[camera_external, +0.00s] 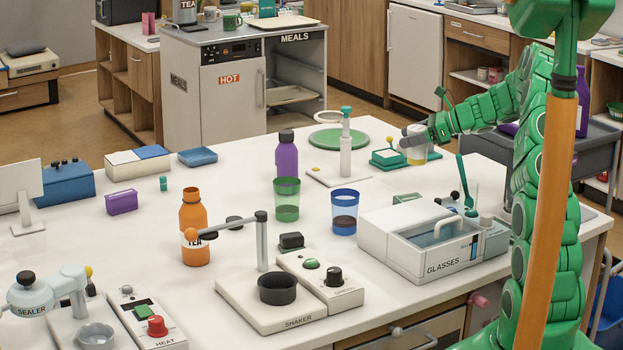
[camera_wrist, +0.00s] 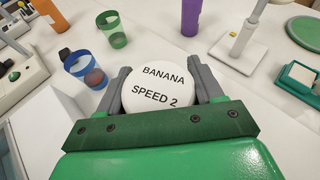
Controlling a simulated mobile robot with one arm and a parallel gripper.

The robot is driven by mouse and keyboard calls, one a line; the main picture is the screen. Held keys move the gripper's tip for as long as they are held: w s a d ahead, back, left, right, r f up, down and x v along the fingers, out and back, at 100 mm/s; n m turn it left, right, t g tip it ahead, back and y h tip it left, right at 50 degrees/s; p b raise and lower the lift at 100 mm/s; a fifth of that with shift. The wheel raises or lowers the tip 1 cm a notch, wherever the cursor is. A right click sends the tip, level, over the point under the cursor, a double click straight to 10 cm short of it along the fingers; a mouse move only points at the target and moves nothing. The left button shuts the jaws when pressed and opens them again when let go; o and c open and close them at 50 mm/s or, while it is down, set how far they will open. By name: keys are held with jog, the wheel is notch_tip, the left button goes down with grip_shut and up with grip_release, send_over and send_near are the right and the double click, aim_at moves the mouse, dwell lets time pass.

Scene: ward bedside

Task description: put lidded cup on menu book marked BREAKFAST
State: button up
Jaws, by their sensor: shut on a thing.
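My gripper (camera_wrist: 160,90) is shut on a lidded cup (camera_wrist: 160,88), with one finger on each side of it. The cup has a round white lid reading BANANA SPEED 2. In the external view my gripper (camera_external: 414,140) and the cup, with its yellowish body (camera_external: 416,157), are at the far right part of the white table. I cannot tell whether the cup touches the table. I can make out no menu book marked BREAKFAST in either view.
A green device (camera_external: 390,159) stands just left of the cup. A white stand with a green top (camera_external: 346,150), a purple bottle (camera_external: 287,155), a green cup (camera_external: 286,200) and a blue cup (camera_external: 344,212) are farther left. The GLASSES box (camera_external: 435,245) is in front.

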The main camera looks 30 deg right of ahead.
jog(key=shift+s+d+f+y, duration=0.1)
jog(key=shift+s+f+y, duration=0.15)
jog(key=shift+f, duration=0.3)
send_over(410, 196)
jog(key=shift+w+d+f, duration=0.1)
jog(key=shift+f, duration=3.8)
jog(key=o, duration=1.2)
jog(key=shift+f, duration=0.1)
